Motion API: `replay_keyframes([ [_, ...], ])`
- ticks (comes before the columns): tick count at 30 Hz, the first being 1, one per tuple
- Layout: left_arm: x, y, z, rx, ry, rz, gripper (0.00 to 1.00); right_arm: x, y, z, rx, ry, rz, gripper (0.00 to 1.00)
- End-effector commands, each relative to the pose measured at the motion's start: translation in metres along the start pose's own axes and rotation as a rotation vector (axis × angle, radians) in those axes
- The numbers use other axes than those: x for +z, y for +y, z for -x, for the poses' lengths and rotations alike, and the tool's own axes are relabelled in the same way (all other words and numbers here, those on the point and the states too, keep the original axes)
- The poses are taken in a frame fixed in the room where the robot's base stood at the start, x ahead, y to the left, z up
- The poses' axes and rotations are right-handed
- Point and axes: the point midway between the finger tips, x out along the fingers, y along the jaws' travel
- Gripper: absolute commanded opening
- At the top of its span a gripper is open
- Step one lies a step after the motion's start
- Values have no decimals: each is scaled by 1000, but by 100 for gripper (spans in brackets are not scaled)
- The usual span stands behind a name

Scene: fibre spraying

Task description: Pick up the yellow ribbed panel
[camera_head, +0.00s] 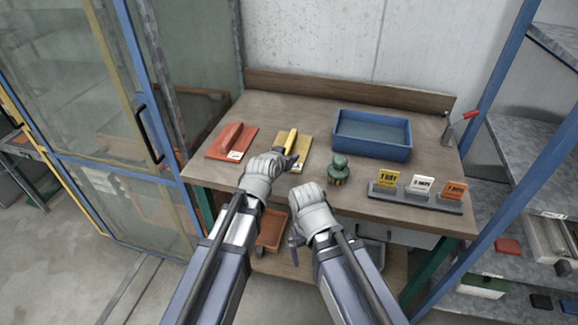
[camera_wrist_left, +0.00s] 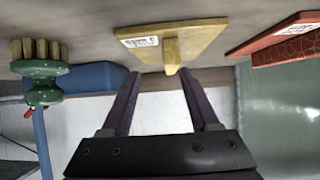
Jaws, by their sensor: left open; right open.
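The yellow panel (camera_head: 303,152) lies on the workbench, left of the blue tray, with a raised yellow grip along its top and a white label at its near end. My left gripper (camera_head: 285,160) is at its near left side, open, partly covering it. In the left wrist view the yellow panel (camera_wrist_left: 200,36) lies beyond the open fingers (camera_wrist_left: 160,74), and the end of its grip shows between the tips. Nothing is held; whether a finger touches the grip I cannot tell. My right gripper (camera_head: 296,240) is open and empty, low at the bench's front edge.
A red panel (camera_head: 218,148) lies left of the yellow one. A green-handled brush (camera_head: 339,170), the blue tray (camera_head: 372,152) and a grey rack of labelled cards (camera_head: 416,198) stand to the right. A glass-doored cabinet (camera_head: 95,110) borders the bench's left side.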

Motion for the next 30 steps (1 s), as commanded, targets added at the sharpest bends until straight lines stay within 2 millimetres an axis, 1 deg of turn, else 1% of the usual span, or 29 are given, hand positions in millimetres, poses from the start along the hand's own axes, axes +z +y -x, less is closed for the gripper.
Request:
replay_keyframes([
  [1, 1, -4, -11, -6, 41, 5, 62, -1, -1, -14, 0, 0, 0, 100],
  [4, -7, -9, -17, -14, 102, 10, 62, -1, -2, -22, 0, 0, 0, 100],
  [9, -15, -13, -19, -21, 146, 14, 62, -1, -2, -25, 0, 0, 0, 100],
  [13, -16, -13, -20, -21, 148, 14, 62, -1, -2, -25, 0, 0, 0, 100],
  [20, -18, -14, -43, -21, 147, 14, 62, -2, -3, -35, 0, 0, 0, 100],
  [26, -19, -14, -47, -21, 146, 14, 62, -2, -4, -36, 0, 0, 0, 100],
  [30, -18, -15, -60, -21, 146, 14, 62, -2, -4, -43, 0, 0, 0, 100],
])
